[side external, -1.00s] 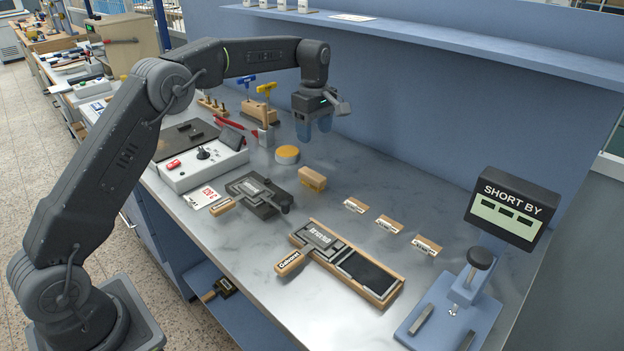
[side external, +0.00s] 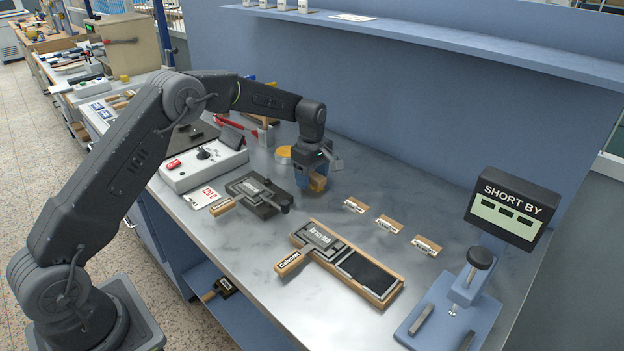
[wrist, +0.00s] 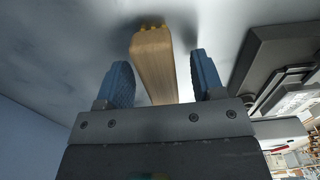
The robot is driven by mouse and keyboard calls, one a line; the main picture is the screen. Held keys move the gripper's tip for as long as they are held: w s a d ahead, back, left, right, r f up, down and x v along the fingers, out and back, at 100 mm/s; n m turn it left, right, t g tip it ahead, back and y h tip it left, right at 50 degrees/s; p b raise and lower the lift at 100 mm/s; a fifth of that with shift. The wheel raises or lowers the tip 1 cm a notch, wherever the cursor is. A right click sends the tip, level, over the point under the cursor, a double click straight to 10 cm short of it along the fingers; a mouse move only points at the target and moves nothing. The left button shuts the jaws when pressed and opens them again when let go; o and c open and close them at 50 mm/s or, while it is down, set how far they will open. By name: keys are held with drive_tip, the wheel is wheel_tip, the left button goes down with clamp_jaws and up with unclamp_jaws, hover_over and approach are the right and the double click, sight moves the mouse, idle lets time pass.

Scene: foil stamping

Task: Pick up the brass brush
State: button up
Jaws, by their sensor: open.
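The brass brush (wrist: 154,62) has a wooden block body, with yellow bristle tufts at its far edge in the wrist view. It lies on the grey marbled worktop. In the side view the brush (side external: 317,183) is partly hidden by my gripper. My gripper (wrist: 160,82) is open, with one blue finger on each side of the wooden body. Gaps show between the body and both fingers, so neither seems to touch it. In the side view my gripper (side external: 314,184) is low, down around the brush.
A dark clamp-like holder with a wooden handle (side external: 262,194) lies close to the left of my gripper. A yellow-topped round tin (side external: 284,154) stands just behind. Several small labelled wooden blocks (side external: 389,225) and a wooden type tray (side external: 371,277) lie to the right.

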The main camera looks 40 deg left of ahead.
sight(312, 173)
drive_tip(key=shift+f, duration=0.2)
drive_tip(key=c, duration=1)
drive_tip(key=shift+r, duration=0.15)
drive_tip(key=shift+c, duration=0.2)
drive_tip(key=shift+r, duration=0.7)
wheel_tip(312, 173, up, 3)
drive_tip(key=shift+f, duration=0.1)
drive_tip(key=s+a+r, duration=0.6)
drive_tip(key=a, duration=0.3)
drive_tip(key=shift+s+a+r, duration=0.3)
drive_tip(key=shift+a, duration=0.05)
